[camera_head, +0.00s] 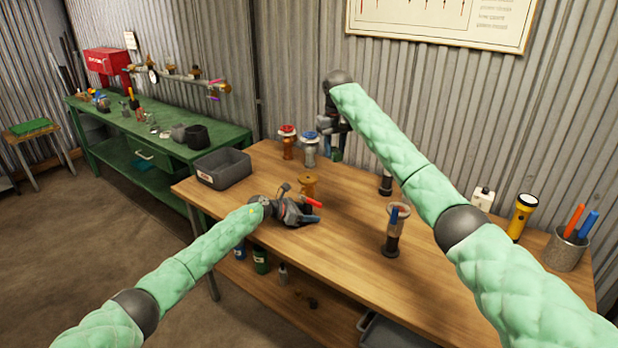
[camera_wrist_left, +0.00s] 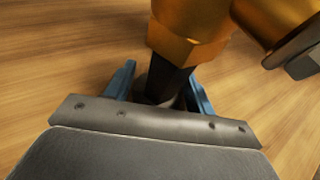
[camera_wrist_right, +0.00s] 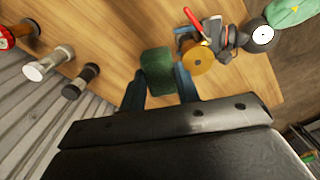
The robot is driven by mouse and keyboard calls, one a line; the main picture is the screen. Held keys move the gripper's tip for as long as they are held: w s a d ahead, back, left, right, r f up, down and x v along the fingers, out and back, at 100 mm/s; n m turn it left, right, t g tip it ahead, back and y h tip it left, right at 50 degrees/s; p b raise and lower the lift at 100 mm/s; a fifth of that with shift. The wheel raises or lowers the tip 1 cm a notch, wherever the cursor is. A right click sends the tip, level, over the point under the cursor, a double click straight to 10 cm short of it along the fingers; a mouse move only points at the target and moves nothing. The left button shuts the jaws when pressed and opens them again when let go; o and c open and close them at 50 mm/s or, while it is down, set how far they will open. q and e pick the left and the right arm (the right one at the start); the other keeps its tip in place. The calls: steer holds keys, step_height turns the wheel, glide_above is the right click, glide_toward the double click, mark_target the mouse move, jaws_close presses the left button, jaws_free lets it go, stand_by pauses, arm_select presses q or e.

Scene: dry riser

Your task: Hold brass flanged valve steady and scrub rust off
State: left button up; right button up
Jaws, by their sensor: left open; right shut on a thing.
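The brass flanged valve (camera_head: 307,186) stands on the wooden workbench. In the left wrist view its brass body (camera_wrist_left: 190,35) rises above a dark stem. My left gripper (camera_wrist_left: 160,85) is open, its blue fingers on either side of that stem; I cannot tell whether they touch it. My right gripper (camera_head: 336,143) is raised above the bench behind the valve. It is shut on a green scrub pad (camera_wrist_right: 157,68). In the right wrist view the valve's round brass face (camera_wrist_right: 198,60) lies to the right of the pad, apart from it. A red handle (camera_head: 312,202) shows beside the valve.
A red-topped valve (camera_head: 287,141) and a blue-topped one (camera_head: 310,148) stand at the back. A grey bin (camera_head: 222,167) sits at the left end. A glass-topped fitting (camera_head: 396,230), flashlight (camera_head: 521,216) and pen cup (camera_head: 566,249) stand to the right. The bench front is clear.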

arm_select(q)
steer(key=shift+a+r, duration=0.15)
steer(key=shift+a, duration=0.05)
steer(key=v, duration=1.1)
steer(key=shift+s+a, duration=0.1)
steer(key=shift+a, duration=0.1)
